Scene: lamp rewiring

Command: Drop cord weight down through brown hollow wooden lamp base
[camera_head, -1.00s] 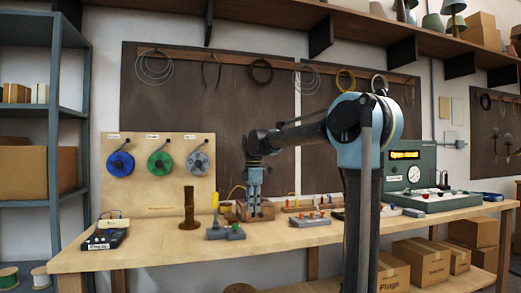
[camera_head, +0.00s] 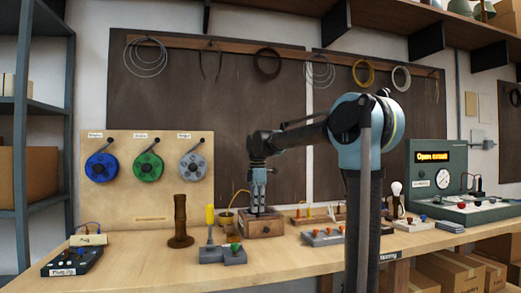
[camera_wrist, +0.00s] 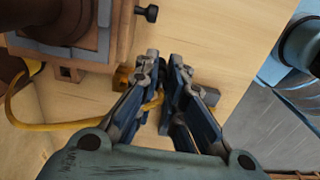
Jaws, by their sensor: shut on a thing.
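The brown wooden lamp base (camera_head: 180,222) stands upright on the bench in the head view, left of my gripper (camera_head: 259,207). My gripper points down by a small wooden box (camera_head: 264,226). In the wrist view my gripper (camera_wrist: 163,62) is shut on a thin yellow cord (camera_wrist: 70,126) that runs in from the left. A small brass piece (camera_wrist: 122,78) sits just left of the fingers; I cannot tell whether it is the cord weight. The wooden box (camera_wrist: 123,30) shows at the upper left there. The inside of the lamp base is hidden.
A black switch box (camera_head: 72,262) is at the left, a green tester (camera_head: 432,180) at the right. The bench front (camera_head: 150,275) is clear.

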